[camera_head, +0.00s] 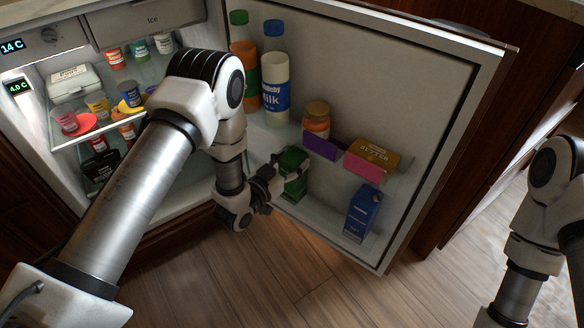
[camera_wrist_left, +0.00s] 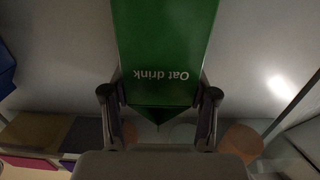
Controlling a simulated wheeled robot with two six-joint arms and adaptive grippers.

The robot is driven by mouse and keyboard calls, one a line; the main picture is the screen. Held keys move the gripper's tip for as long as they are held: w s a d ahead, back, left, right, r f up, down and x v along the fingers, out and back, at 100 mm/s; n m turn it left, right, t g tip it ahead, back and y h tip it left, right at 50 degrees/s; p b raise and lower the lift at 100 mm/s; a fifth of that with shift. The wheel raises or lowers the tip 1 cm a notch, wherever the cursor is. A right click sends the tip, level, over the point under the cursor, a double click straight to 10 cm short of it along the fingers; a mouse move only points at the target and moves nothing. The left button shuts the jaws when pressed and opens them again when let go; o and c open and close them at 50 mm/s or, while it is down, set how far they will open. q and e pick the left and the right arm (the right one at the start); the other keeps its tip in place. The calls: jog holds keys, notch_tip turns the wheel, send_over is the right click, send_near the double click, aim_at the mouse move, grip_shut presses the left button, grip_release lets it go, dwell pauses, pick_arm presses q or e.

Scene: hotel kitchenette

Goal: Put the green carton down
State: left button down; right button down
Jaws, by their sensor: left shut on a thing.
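The green carton (camera_head: 294,173), lettered "Oat drink", is at the lower door shelf (camera_head: 325,225) of the open fridge, left of the blue carton (camera_head: 362,212). My left gripper (camera_head: 279,175) is shut on it from the left and hides part of it. I cannot tell whether its base touches the shelf. In the left wrist view the green carton (camera_wrist_left: 165,45) sits between both fingers of my left gripper (camera_wrist_left: 160,97), its lettering upside down. Only links of my right arm show at the right edge; its gripper is out of view.
The upper door shelf holds an orange-lidded jar (camera_head: 317,118), a butter box (camera_head: 372,158), a milk bottle (camera_head: 275,88) and a green-capped bottle (camera_head: 243,75). Small jars stand on the fridge's inner shelves (camera_head: 90,130). Bare lower-shelf room shows between the two cartons.

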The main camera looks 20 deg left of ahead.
pick_arm(q)
jog(key=shift+c, duration=1.5)
grip_release()
jog(key=shift+f, duration=0.15)
